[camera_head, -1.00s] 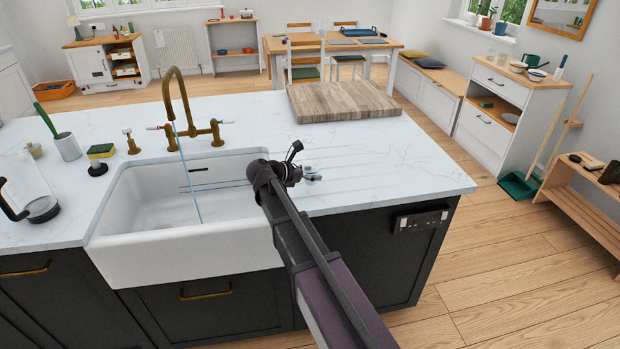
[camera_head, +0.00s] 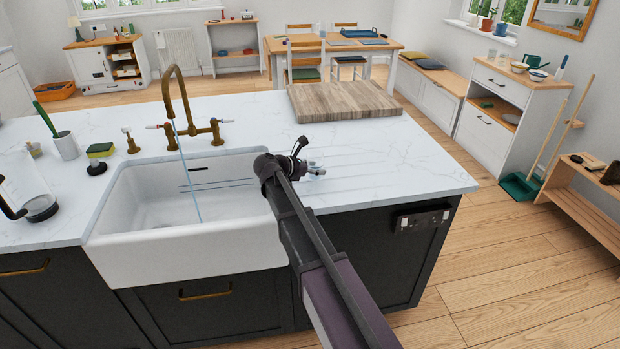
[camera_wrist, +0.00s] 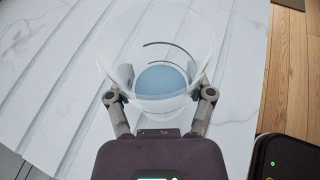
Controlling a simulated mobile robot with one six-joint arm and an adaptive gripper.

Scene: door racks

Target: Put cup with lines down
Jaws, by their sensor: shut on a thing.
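The cup with lines (camera_wrist: 160,50) is clear, with dark curved lines on its wall and a blue-grey round area inside near its bottom. My gripper (camera_wrist: 160,98) is shut on it, with one finger on each side in the wrist view. In the head view my gripper (camera_head: 308,168) is over the white worktop (camera_head: 400,160), right of the sink. Only a small part of the cup (camera_head: 318,171) shows there, past my arm. Whether its base touches the worktop cannot be told.
The white sink (camera_head: 185,250) with a brass tap (camera_head: 180,100) and a thin blue stream lies to the left. A wooden board (camera_head: 343,101) lies behind. A glass jug (camera_head: 38,195) stands at far left.

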